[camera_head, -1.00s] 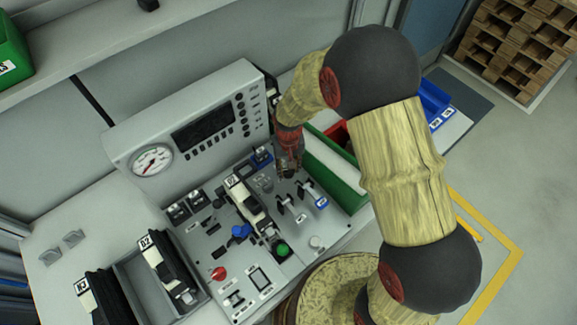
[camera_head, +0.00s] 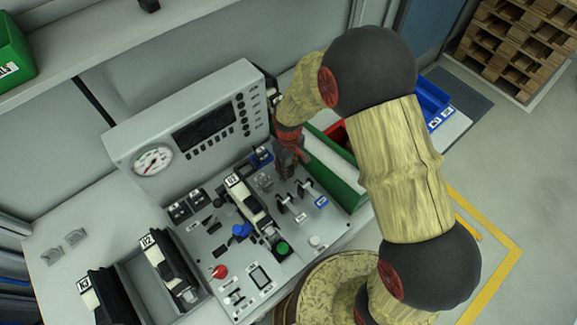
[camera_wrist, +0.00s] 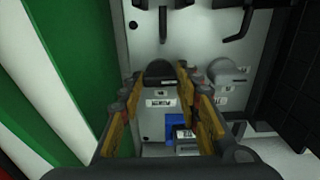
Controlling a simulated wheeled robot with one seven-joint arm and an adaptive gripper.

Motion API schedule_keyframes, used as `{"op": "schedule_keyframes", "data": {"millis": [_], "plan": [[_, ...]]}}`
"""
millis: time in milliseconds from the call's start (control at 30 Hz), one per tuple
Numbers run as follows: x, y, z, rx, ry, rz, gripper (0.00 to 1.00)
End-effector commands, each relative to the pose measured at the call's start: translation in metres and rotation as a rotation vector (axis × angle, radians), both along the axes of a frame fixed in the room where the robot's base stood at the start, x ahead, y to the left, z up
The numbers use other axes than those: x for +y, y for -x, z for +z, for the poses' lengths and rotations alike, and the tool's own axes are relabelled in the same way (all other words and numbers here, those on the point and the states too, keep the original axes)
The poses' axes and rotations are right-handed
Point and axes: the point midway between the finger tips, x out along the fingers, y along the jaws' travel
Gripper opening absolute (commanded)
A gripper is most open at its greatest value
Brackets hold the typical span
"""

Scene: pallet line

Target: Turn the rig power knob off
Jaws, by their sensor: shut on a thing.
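My gripper (camera_head: 289,169) points down at the back right of the grey control panel (camera_head: 205,225). In the wrist view its two tan fingers (camera_wrist: 157,84) stand on either side of a round black knob (camera_wrist: 160,70), shut on it. A small white label lies below the knob; its text is too small to read, so I cannot confirm from it that this is the rig power knob. In the head view my gripper hides this knob.
A grey rounded control (camera_wrist: 228,72) sits close beside the knob. Black toggle levers (camera_head: 283,204) stand in front of my gripper. A green bin (camera_head: 335,172) is close on the right. The instrument box (camera_head: 190,120) rises behind the panel.

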Motion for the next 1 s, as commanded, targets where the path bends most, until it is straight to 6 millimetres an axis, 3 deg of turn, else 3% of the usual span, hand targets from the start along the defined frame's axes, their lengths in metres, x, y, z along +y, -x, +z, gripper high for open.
{"op": "schedule_keyframes", "data": {"millis": [333, 367, 400, 667, 1000], "plan": [[0.0002, -0.0007, 0.0003, -0.002, 0.000, 0.004, 0.08], [0.0002, -0.0007, 0.0003, -0.002, 0.000, 0.004, 0.34], [0.0002, -0.0007, 0.0004, -0.002, 0.000, 0.004, 0.36], [0.0001, -0.0003, 0.0002, -0.001, 0.000, 0.003, 0.51], [0.0001, -0.0004, 0.0018, -0.001, 0.000, 0.003, 0.52]]}}
